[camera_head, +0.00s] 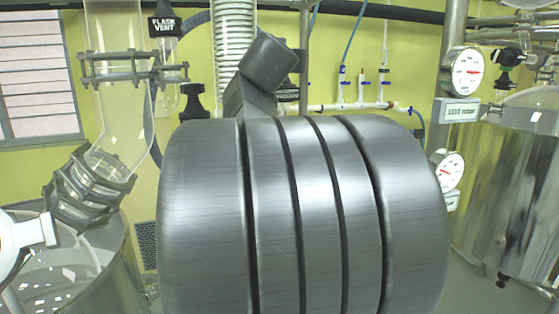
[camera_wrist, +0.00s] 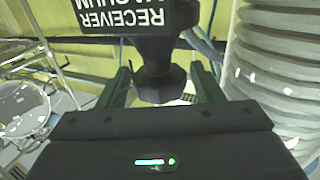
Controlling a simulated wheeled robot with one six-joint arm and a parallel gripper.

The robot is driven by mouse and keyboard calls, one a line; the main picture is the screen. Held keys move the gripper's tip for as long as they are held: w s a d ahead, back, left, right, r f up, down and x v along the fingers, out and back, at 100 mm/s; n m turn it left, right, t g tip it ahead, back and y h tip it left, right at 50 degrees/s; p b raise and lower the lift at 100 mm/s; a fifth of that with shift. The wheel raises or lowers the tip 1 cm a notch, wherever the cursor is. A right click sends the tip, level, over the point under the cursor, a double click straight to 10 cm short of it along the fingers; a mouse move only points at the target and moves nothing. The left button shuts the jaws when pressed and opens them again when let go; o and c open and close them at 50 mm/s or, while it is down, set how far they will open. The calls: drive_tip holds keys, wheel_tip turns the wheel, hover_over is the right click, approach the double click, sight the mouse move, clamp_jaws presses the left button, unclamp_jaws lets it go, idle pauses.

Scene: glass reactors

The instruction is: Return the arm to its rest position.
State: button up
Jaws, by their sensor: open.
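My arm (camera_head: 315,215) fills the middle of the head view as a large grey ribbed body, with a smaller grey link (camera_head: 268,62) rising behind it. My gripper (camera_wrist: 161,72) shows only in the wrist view, with its two dark green fingers spread apart. A black valve knob (camera_wrist: 162,86) appears between the fingers. I cannot tell whether it lies between them in depth or beyond the tips. The fingers show no clear contact with it. The gripper is hidden in the head view.
A black label reading RECEIVER VACUUM (camera_wrist: 125,12) appears upside down above the knob. A white ribbed hose (camera_wrist: 275,70) is close on the right. Glass pipework (camera_head: 122,100) stands left, a steel vessel (camera_head: 515,190) and gauges (camera_head: 467,73) right.

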drive_tip(key=shift+s+a, duration=0.1)
drive_tip(key=shift+s, duration=0.25)
drive_tip(key=shift+s+r, duration=0.1)
drive_tip(key=shift+s, duration=0.5)
drive_tip(key=shift+w, duration=0.1)
